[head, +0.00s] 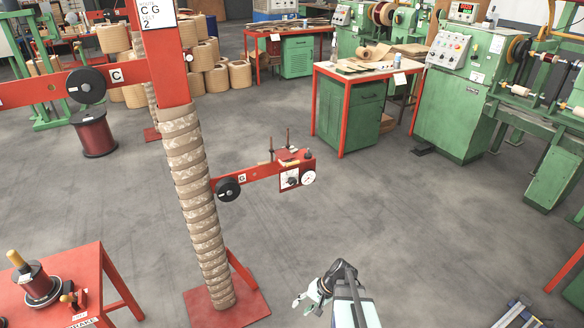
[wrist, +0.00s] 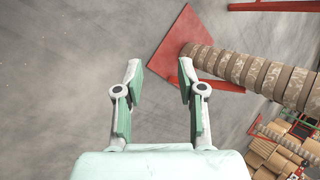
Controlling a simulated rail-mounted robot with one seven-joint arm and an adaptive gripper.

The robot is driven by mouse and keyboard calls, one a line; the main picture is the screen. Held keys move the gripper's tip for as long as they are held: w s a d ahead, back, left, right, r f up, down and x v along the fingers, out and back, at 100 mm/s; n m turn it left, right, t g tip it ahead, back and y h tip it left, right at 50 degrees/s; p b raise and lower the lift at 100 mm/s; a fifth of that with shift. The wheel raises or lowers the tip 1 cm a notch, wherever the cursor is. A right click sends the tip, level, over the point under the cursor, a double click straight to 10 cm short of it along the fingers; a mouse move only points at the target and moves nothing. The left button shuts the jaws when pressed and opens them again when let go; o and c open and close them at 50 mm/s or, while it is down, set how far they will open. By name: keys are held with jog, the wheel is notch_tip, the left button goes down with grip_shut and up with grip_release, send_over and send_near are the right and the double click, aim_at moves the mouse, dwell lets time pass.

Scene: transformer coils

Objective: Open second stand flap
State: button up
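A red stand post wrapped in coiled brown-patterned material (head: 198,200) rises left of centre from a red base plate (head: 258,306). A white sign (head: 158,13) on it reads "CG 2". A red arm with a black knob (head: 228,189) and a label G juts right from the post, ending in a box with a dial (head: 308,178). Another red arm (head: 30,92) on the left has a black knob and label C. I cannot tell which part is the flap. My gripper (head: 308,298) is low, right of the base. In the wrist view my gripper (wrist: 159,70) is open and empty; the wrapped post (wrist: 250,72) lies beyond it, to the right.
A red table (head: 60,290) with a spool stands at front left. A workbench (head: 350,85) and green machines (head: 462,95) stand at back right. Stacked coils (head: 215,80) stand behind the post. The grey floor (head: 400,215) right of the post is largely clear.

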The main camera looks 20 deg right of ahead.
jog(key=w+d+r+m+t+y, duration=0.2)
jog(key=w+d+r+t, duration=0.5)
jog(key=w+d+r, duration=0.7)
jog(key=m+t, duration=0.2)
jog(key=t, duration=0.7)
send_near(293, 163)
jog(key=shift+y, duration=0.3)
jog(key=p+x, duration=0.1)
jog(key=x, duration=0.2)
jog(key=p+x, duration=0.1)
jog(key=x, duration=0.2)
jog(key=p+x, duration=0.1)
jog(key=x, duration=0.3)
jog(key=shift+w+d+f, duration=0.25)
jog(key=shift+f, duration=0.15)
grip_shut()
